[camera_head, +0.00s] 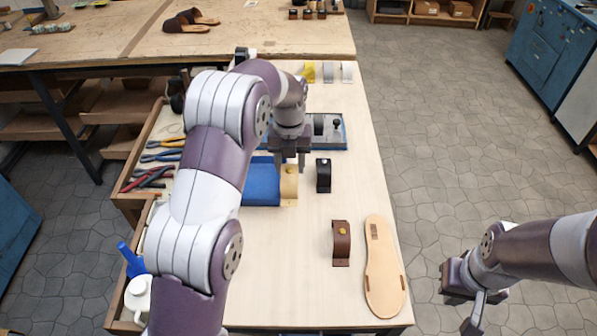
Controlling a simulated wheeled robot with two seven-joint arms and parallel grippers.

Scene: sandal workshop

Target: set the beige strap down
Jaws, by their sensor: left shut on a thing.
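The beige strap (289,186) is an upright arched piece with a gold stud, at the right edge of the blue pad (261,185). My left gripper (290,162) points down and is shut on the strap's top. Whether the strap's foot touches the surface below is not clear. My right gripper (474,300) hangs at the lower right, off the table's right side and away from the strap; its finger gap is not clear.
A black strap (323,176), a brown strap (341,243) and a tan sole (383,268) stand or lie on the pale table (285,270). A blue-edged tray (343,146) lies behind. Pliers (155,172) fill the left side tray. The table's front middle is clear.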

